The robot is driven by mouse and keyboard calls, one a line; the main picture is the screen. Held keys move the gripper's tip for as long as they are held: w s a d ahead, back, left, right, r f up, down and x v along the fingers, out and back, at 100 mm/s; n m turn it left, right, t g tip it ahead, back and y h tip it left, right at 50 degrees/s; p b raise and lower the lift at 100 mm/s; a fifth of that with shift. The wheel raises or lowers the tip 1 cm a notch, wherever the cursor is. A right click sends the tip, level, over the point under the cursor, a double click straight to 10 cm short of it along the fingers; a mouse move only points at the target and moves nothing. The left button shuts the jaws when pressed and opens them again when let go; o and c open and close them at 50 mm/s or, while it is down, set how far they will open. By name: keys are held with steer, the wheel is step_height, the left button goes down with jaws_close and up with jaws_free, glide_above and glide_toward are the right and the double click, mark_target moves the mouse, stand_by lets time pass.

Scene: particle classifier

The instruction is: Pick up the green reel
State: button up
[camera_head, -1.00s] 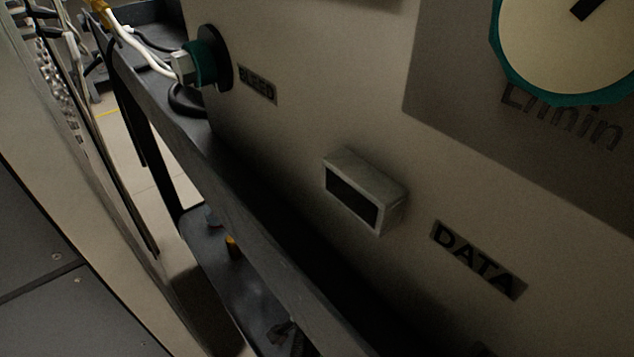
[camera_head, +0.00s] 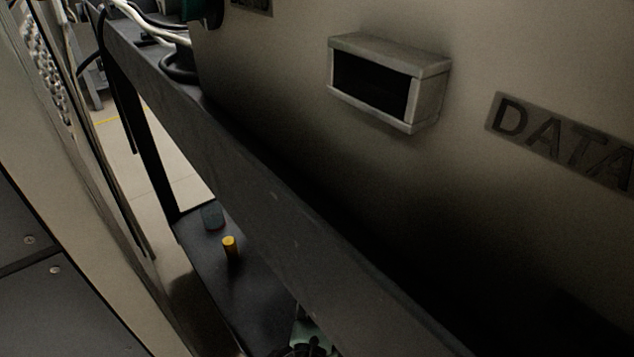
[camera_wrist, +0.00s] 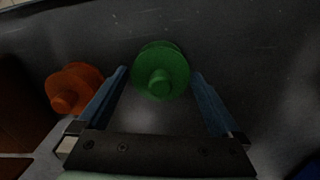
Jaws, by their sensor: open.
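The green reel (camera_wrist: 160,71) lies on a dark grey surface in the upper middle of the wrist view, its round hub facing the camera. My gripper (camera_wrist: 159,76) is open, with one blue finger on each side of the reel. The far part of the reel reaches past the fingertips in the picture. I cannot tell whether either finger touches it. I cannot make out the green reel in the head view.
An orange reel (camera_wrist: 74,88) lies just outside the left finger.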

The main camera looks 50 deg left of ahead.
steer(key=c, duration=1.2)
steer(key=shift+c, duration=0.2)
steer(key=shift+r, duration=0.15)
